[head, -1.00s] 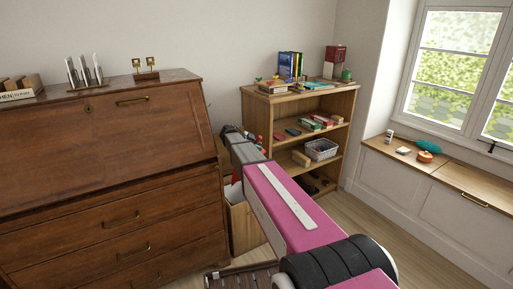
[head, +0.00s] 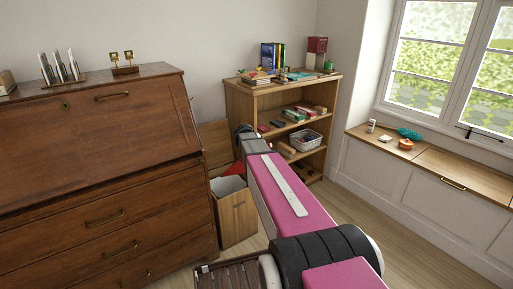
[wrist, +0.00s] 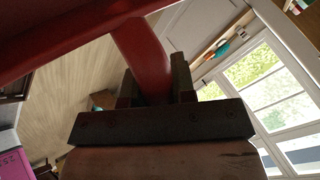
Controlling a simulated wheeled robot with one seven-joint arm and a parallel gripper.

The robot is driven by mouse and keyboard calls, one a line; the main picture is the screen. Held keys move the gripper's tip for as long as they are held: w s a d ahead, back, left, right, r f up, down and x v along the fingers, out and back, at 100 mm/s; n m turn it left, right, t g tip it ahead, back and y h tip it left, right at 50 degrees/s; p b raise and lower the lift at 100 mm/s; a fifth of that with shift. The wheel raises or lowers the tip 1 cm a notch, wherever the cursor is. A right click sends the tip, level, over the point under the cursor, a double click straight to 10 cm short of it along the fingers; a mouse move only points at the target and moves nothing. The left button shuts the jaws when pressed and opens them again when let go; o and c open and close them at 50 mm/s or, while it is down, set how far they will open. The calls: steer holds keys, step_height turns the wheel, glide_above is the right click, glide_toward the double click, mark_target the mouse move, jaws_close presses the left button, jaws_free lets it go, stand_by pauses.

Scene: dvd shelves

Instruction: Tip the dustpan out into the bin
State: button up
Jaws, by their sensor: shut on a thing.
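The red dustpan (wrist: 75,28) spans the top of the wrist view, and its handle (wrist: 143,62) runs down between the fingers. My gripper (wrist: 155,88) is shut on this handle. In the head view a small red part of the dustpan (head: 232,170) shows left of my arm, over the bin's opening; the rest is hidden. The bin (head: 238,217) is a wooden box with a pale inside, standing on the floor between the bureau and the shelves. The dustpan's contents and the bin's bottom cannot be seen.
The brown bureau (head: 105,180) stands close on the bin's left. A wooden bookshelf (head: 240,100) with books and a white basket (head: 305,140) stands behind. A window seat (head: 400,180) lines the right. Bare floor (head: 345,215) lies between.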

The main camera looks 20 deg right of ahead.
steer(key=s+d+f+m+t+y, duration=0.1)
steer(key=s+d+f+t+y, duration=0.2)
steer(key=s+d+f, duration=0.2)
steer(key=shift+d+f+m+y, duration=0.3)
steer(key=shift+f+m, duration=0.1)
steer(key=shift+f, duration=0.55)
steer(key=shift+w, duration=0.1)
